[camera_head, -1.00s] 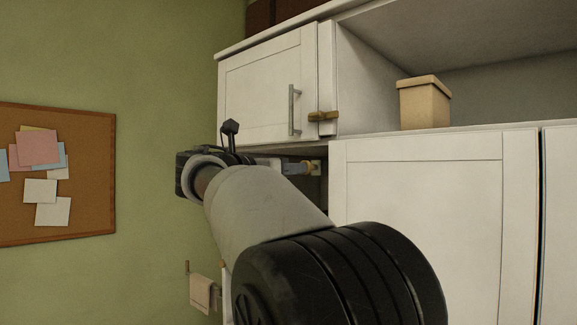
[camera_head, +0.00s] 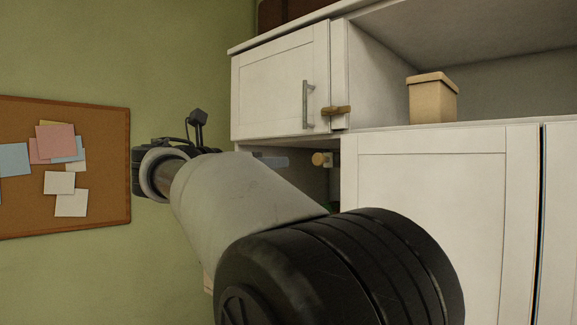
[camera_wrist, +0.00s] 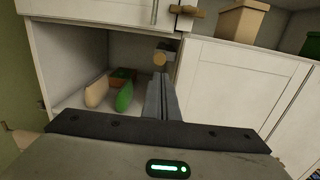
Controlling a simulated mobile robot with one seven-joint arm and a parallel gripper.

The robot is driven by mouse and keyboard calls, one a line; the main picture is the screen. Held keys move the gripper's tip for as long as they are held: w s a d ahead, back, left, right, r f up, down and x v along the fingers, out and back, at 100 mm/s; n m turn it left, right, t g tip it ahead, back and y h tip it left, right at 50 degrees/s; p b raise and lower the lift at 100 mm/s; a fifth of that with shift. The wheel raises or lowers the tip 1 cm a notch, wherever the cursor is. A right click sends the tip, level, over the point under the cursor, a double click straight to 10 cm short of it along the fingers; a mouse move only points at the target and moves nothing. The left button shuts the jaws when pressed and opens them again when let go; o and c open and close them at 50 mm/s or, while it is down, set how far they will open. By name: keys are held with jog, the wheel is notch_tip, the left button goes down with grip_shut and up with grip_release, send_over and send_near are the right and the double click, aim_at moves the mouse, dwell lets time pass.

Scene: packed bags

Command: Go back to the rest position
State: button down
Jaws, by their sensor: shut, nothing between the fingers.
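My gripper (camera_wrist: 160,82) is shut and empty in the wrist view, its two grey fingers pressed together. It points toward an open lower cupboard compartment (camera_wrist: 62,60), with a round wooden knob (camera_wrist: 159,59) just beyond the fingertips in the picture. I cannot tell whether they touch. In the head view my grey and black arm hides most of the gripper; only a pale bit of finger shows left of the wooden knob (camera_head: 320,159).
The open compartment holds a tan item (camera_wrist: 96,92), a green item (camera_wrist: 124,96) and a brown box (camera_wrist: 124,76). A closed white upper door (camera_head: 279,85) has a wooden latch (camera_head: 336,110). A beige box (camera_head: 432,99) stands on the shelf. A corkboard (camera_head: 110,175) hangs at left.

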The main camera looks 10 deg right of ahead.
jog(key=s+d+f+m+g+y, duration=0.2)
jog(key=s+d+f+m+y, duration=0.25)
jog(key=f, duration=0.45)
jog(key=s+d+f+m+g+y, duration=0.2)
jog(key=s+d+f+m, duration=0.2)
jog(key=s+d+f, duration=0.3)
jog(key=s+a+f+m+g+y, duration=0.1)
jog(key=s+a+f+m+y, duration=0.3)
jog(key=s+f+m, duration=0.4)
jog(key=s+a+f+m+y, duration=0.4)
jog(key=s+f+m, duration=0.5)
jog(key=s+f, duration=0.3)
jog(key=shift+s+f+g, duration=0.15)
jog(key=shift+f+g, duration=0.25)
jog(key=shift+f, duration=0.1)
